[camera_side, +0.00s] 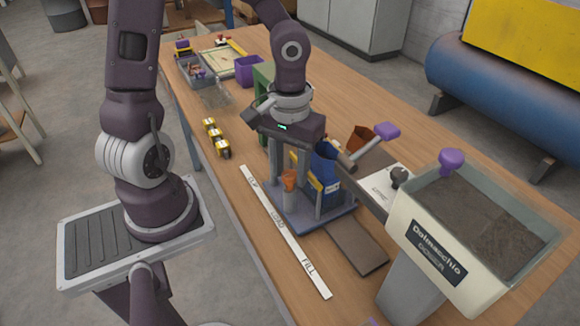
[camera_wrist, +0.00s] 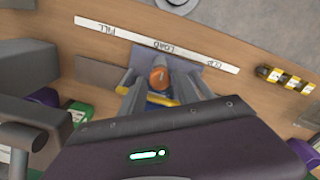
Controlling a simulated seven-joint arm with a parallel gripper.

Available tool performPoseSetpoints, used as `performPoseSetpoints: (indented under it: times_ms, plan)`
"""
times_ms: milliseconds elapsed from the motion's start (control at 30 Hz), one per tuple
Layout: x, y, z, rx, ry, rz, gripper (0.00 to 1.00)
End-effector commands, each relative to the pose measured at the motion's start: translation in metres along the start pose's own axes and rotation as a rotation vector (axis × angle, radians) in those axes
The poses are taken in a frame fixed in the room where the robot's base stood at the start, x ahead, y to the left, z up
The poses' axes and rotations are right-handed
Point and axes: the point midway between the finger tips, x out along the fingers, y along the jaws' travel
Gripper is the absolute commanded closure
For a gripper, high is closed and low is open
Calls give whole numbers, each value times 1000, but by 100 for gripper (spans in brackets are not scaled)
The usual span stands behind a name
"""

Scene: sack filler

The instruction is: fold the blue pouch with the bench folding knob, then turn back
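The blue pouch (camera_side: 325,168) stands upright in a blue-grey bench stand (camera_side: 300,222), below and right of my gripper in the side view. Only a sliver of blue shows in the wrist view, beside a yellow strip (camera_wrist: 165,100). An orange knob-like piece (camera_side: 289,180) tops a grey post at the front of the stand. It also shows in the wrist view (camera_wrist: 159,78) between grey uprights. I cannot tell if it is the folding knob. My gripper body (camera_side: 287,126) is low over the stand. Its fingertips are not clearly distinguishable from the stand's posts.
A white strip (camera_side: 286,232) reads CLIP, LOAD, FILL. A doser hopper (camera_side: 470,240) of dark material stands at the right, with a purple knob (camera_side: 451,160). Yellow-and-black clips (camera_side: 216,138) lie left. An orange-brown pouch (camera_side: 360,138) is behind the stand. A purple bin (camera_side: 249,70) stands behind.

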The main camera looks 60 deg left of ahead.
Motion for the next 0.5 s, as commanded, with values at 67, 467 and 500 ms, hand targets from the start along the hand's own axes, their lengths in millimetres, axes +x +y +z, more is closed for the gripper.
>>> performPoseSetpoints:
  times_ms: [67, 467, 500]
  plan:
    - [0, 0, 0, 0, 0, 0, 64]
    - [-1, 0, 0, 7, 1, 0, 100]
    - [-1, 0, 0, 14, 1, 0, 100]
